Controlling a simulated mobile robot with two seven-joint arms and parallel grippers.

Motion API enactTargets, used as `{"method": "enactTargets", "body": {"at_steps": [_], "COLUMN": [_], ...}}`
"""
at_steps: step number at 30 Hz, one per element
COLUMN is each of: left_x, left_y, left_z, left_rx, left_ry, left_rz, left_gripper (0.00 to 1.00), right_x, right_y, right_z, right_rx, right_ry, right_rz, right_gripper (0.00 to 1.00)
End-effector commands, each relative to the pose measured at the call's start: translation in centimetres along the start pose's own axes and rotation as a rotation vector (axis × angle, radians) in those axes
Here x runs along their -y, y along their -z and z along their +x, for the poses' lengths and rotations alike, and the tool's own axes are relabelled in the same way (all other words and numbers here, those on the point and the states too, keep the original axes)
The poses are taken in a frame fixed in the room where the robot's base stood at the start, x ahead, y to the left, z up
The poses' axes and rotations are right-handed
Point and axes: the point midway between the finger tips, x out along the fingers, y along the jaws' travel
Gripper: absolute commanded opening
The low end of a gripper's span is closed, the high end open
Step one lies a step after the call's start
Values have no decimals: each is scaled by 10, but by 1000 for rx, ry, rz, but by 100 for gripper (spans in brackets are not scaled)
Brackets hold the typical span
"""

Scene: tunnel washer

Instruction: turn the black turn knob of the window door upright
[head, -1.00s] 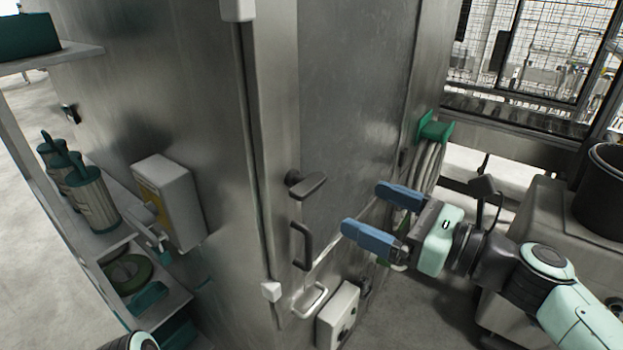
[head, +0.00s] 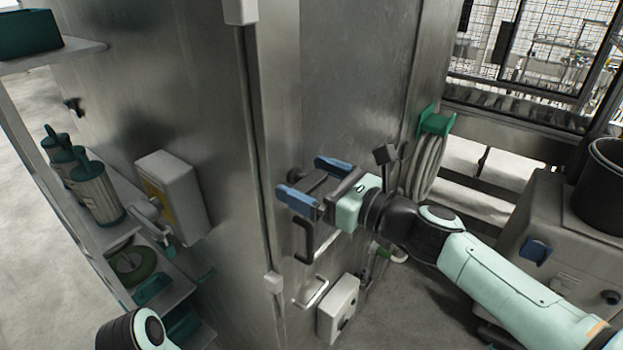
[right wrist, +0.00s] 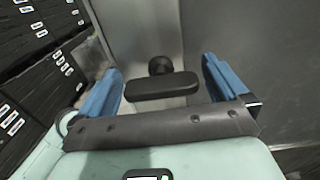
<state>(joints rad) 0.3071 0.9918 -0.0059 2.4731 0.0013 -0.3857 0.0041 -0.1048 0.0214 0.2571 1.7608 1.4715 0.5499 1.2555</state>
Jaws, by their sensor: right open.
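The black turn knob (right wrist: 162,86) shows in the right wrist view, its grip bar lying across the picture between my open fingers. A gap shows between each end of the bar and the nearer blue finger, and nothing is held. In the head view the knob (head: 294,175) is partly hidden behind my right gripper (head: 308,181), which is at the grey metal door (head: 350,80). The right gripper also shows in the right wrist view (right wrist: 163,84).
A dark bar handle (head: 304,243) is just below the knob, with a light loop handle (head: 314,293) and a grey switch box (head: 338,308) lower down. A green hose holder (head: 434,122) with a coiled hose is at the right. Shelves with canisters (head: 95,190) stand at the left.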

Motion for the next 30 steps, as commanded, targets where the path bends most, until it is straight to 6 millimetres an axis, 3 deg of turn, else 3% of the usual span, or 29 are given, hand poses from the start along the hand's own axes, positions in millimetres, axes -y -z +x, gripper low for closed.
{"method": "enactTargets", "body": {"at_steps": [1,3,6,17,30], "left_x": [0,0,0,4,22], "left_y": [0,0,0,-5,-26], "left_z": [0,0,0,5,36], "left_rx": [0,0,0,6,33], "left_ry": [0,0,0,2,12], "left_rz": [0,0,0,-2,-12], "left_gripper": [43,43,43,43,43], "right_x": [0,0,0,-1,-2], "right_y": [0,0,0,2,4], "right_z": [0,0,0,0,-1], "right_rx": [0,0,0,0,1], "right_ry": [0,0,0,-1,1], "right_rz": [0,0,0,-45,-374], "right_gripper": [100,77,51,51,51]}}
